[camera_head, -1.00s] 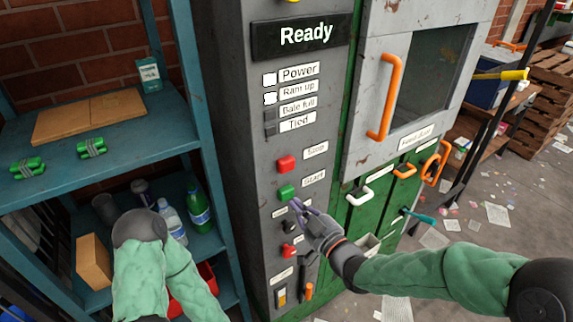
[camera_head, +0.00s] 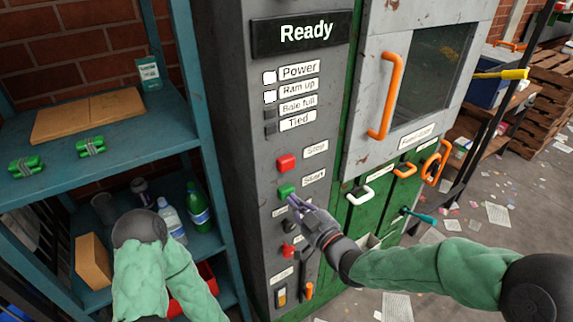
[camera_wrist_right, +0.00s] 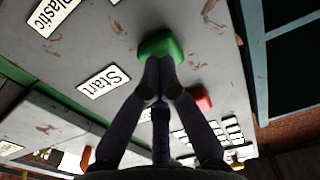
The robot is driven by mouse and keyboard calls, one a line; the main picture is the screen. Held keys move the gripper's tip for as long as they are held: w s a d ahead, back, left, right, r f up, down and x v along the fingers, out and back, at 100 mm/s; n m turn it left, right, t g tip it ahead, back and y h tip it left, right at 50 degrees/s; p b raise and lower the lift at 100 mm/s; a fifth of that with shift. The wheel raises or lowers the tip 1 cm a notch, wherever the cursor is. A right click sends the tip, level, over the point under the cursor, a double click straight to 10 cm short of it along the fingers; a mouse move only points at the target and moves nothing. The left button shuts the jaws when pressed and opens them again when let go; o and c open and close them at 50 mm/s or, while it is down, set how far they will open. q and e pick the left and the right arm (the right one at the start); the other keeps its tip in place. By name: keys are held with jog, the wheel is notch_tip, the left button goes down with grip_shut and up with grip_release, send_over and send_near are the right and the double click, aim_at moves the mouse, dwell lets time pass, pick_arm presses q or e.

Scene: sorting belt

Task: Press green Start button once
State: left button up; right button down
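The green Start button (camera_head: 286,191) sits on the grey control panel beside its "Start" label, below the red Stop button (camera_head: 286,163). My right gripper (camera_head: 294,202) is shut and empty, its fingertips just below and very close to the green button. In the right wrist view the closed fingertips (camera_wrist_right: 160,66) overlap the lower edge of the green button (camera_wrist_right: 160,45); I cannot tell whether they touch it. The display (camera_head: 305,33) reads "Ready". My left arm shows at lower left, but its gripper is not in view.
Another red button (camera_head: 288,250) and a switch (camera_head: 281,296) sit lower on the panel. A door with an orange handle (camera_head: 385,97) and a white handle (camera_head: 360,195) are to the right. A blue shelf (camera_head: 150,120) with bottles and boxes stands left.

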jog(key=shift+w+a, duration=0.4)
jog(key=shift+w, duration=0.1)
jog(key=p, duration=0.5)
send_near(289, 166)
jog(key=x, duration=0.5)
jog(key=shift+w+a, duration=0.1)
jog(key=shift+w, duration=0.1)
dwell(1.5)
